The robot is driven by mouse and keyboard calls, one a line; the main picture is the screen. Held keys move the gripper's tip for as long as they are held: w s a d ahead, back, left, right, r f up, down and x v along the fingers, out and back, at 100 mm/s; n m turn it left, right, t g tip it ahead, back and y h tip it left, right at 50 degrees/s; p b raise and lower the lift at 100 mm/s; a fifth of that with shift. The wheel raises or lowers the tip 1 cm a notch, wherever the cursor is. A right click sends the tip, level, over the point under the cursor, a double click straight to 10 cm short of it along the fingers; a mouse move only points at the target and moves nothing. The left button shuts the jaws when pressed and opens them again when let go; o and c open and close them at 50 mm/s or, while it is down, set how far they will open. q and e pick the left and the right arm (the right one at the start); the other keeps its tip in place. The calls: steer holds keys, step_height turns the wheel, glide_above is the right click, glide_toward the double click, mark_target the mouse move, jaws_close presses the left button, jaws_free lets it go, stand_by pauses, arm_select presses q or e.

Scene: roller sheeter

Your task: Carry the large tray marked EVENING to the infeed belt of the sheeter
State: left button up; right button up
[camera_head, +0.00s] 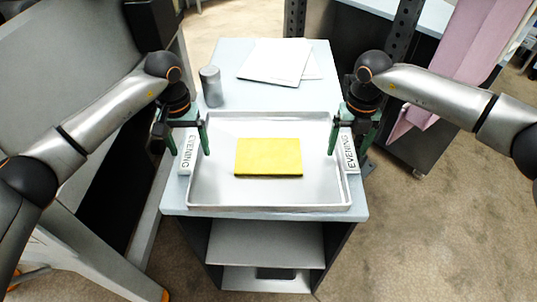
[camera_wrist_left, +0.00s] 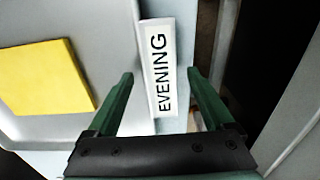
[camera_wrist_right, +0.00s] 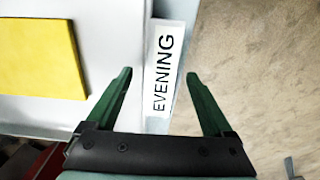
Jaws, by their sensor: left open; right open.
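The large silver tray (camera_head: 270,197) lies on the light top of a cart, with a yellow block (camera_head: 268,157) in it. White EVENING labels stand at its left side (camera_head: 187,152) and right side (camera_head: 350,152). My left gripper (camera_head: 189,153) is open at the left side, its fingers on either side of the left label in the left wrist view (camera_wrist_left: 160,75). My right gripper (camera_head: 347,153) is open at the right side, its fingers either side of the right label in the right wrist view (camera_wrist_right: 163,70). Whether the fingers touch the tray cannot be told.
A grey cylinder (camera_head: 210,86) and white papers (camera_head: 275,62) are on the cart top (camera_head: 240,92) behind the tray. A large grey machine (camera_head: 65,60) stands at the left. Pink cloth (camera_head: 470,45) hangs at the right. Carpet floor (camera_head: 430,230) is clear at the lower right.

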arm_select(q)
jaws_close()
arm_select(e)
jaws_close()
arm_select(q)
steer(key=shift+r, duration=0.1)
arm_select(e)
steer(key=shift+r, duration=0.1)
stand_by(0.5)
